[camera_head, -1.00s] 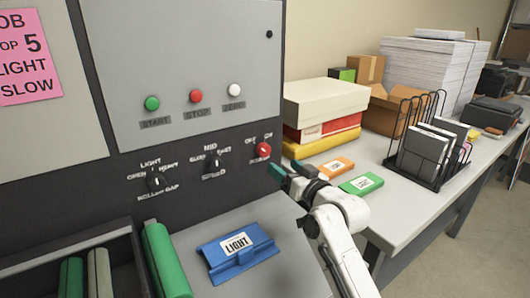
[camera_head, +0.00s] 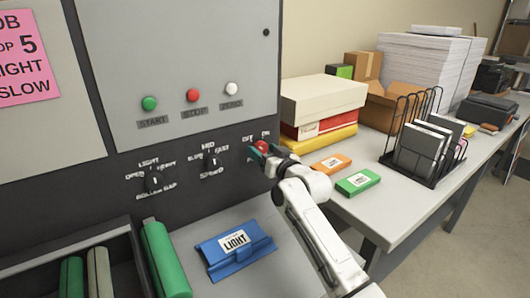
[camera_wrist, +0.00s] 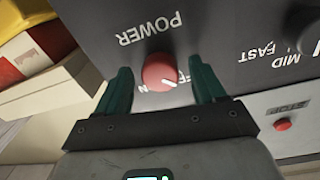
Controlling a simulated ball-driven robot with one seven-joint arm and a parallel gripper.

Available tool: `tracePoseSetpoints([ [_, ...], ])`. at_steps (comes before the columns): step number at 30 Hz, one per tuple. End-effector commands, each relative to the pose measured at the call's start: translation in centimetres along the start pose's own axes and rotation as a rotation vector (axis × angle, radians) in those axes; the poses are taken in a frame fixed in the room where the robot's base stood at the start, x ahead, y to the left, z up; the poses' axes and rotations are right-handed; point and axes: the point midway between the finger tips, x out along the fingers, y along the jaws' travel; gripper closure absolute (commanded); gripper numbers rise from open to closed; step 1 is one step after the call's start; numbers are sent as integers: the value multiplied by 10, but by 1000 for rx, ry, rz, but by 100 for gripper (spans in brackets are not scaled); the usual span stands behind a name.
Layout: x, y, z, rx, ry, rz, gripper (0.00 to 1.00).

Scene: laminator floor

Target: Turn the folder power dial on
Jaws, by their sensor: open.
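The red power dial (camera_head: 262,147) is on the dark lower panel of the machine, right of the speed dial. In the wrist view the dial (camera_wrist: 159,72) shows a white pointer mark, with POWER lettered beside it and OFF and ON lettering partly hidden by my gripper. My gripper (camera_head: 263,152) is at the dial in the head view. In the wrist view the green fingers of my gripper (camera_wrist: 162,78) stand open, one on each side of the dial. I see gaps between the fingers and the dial, so it is not clasped.
The speed dial (camera_head: 210,163) and roller gap dial (camera_head: 153,180) are to the left on the same panel. Start, stop (camera_head: 193,95) and zero buttons sit above. A blue LIGHT block (camera_head: 235,252) lies below. Boxes (camera_head: 322,100) stand close on the right.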

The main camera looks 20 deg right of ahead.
Motion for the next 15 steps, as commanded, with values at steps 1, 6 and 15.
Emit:
tracePoseSetpoints([
  [1, 0, 0, 0, 0, 0, 0, 31],
  [6, 0, 0, 0, 0, 0, 0, 39],
  [15, 0, 0, 0, 0, 0, 0, 68],
])
